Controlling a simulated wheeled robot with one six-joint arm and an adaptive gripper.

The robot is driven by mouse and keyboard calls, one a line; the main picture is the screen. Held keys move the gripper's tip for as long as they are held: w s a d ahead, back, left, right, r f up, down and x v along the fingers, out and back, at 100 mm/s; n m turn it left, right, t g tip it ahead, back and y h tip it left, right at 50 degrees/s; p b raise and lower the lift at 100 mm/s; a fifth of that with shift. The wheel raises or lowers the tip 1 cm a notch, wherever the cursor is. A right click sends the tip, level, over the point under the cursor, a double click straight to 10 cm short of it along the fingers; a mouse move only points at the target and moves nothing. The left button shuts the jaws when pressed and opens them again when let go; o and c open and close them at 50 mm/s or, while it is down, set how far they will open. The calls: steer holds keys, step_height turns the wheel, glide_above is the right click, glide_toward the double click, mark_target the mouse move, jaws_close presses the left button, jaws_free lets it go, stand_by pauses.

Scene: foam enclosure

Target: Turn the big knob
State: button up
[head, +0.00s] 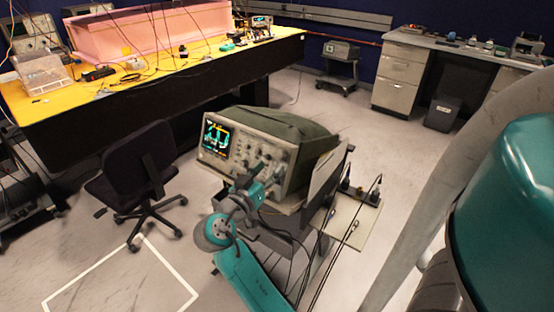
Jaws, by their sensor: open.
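A grey oscilloscope (287,162) with a lit screen (217,137) stands on a cart, its front panel facing me and to the left. Several knobs show on the panel right of the screen. My teal and grey gripper (266,167) is in front of the lower right part of this panel, close to the knobs. Its fingers are small in the picture; it is open. I cannot tell whether it touches a knob. The gripper and wrist hide part of the panel, and I cannot single out the big knob.
The cart (292,241) has cables and a side shelf (347,222) at right. A black office chair (133,174) stands to the left. A yellow-topped bench (150,82) is behind, a grey desk (456,45) far right. Floor between them is clear.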

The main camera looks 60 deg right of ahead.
mark_target(278, 157)
steer(key=shift+s+d, duration=0.1)
steer(key=shift+d, duration=2.55)
jaws_close()
